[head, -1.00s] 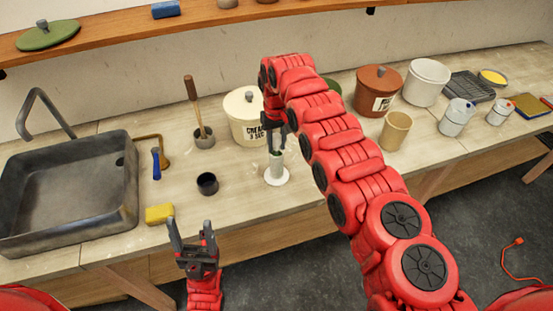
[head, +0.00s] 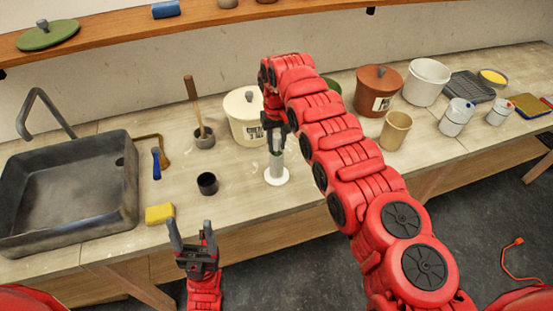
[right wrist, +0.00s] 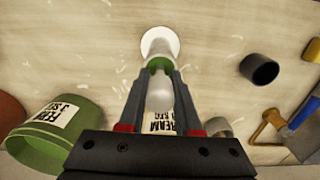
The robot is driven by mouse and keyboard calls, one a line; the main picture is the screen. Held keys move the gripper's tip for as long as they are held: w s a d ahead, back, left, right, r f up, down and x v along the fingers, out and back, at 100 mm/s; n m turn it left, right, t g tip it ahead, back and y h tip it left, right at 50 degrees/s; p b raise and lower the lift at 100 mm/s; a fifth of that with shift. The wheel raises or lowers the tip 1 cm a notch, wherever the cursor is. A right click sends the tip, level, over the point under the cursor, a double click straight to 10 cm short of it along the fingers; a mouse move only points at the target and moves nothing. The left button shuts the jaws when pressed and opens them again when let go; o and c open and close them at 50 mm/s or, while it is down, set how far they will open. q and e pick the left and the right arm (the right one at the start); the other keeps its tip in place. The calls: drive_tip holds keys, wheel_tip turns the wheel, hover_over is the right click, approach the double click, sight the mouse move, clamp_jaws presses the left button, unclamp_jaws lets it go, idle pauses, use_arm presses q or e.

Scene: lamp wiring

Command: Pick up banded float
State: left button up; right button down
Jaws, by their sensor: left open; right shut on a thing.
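The banded float (right wrist: 160,95) shows in the right wrist view as a pale rounded piece with a green band, between the fingers of my right gripper (right wrist: 160,74). The right gripper is shut on it. Below it stands a pale upright cylinder on a round white base (right wrist: 166,36); in the head view the cylinder (head: 276,168) is under my right gripper (head: 274,143). Whether the float's lower end is inside the cylinder I cannot tell. My left gripper (head: 190,240) is open and empty in front of the counter.
A cream lidded crock (head: 246,120) stands close behind the cylinder. A small dark cup (head: 207,184), a yellow sponge (head: 159,213) and a grey sink (head: 70,190) lie to the left. A tan cup (head: 396,131) and a white bucket (head: 426,82) stand to the right.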

idle(0.5)
wheel_tip(320, 180, up, 9)
drive_tip(key=shift+r+p, duration=0.15)
drive_tip(key=shift+p, duration=0.85)
wheel_tip(320, 180, up, 9)
drive_tip(key=p, duration=0.6)
drive_tip(key=shift+p, duration=0.4)
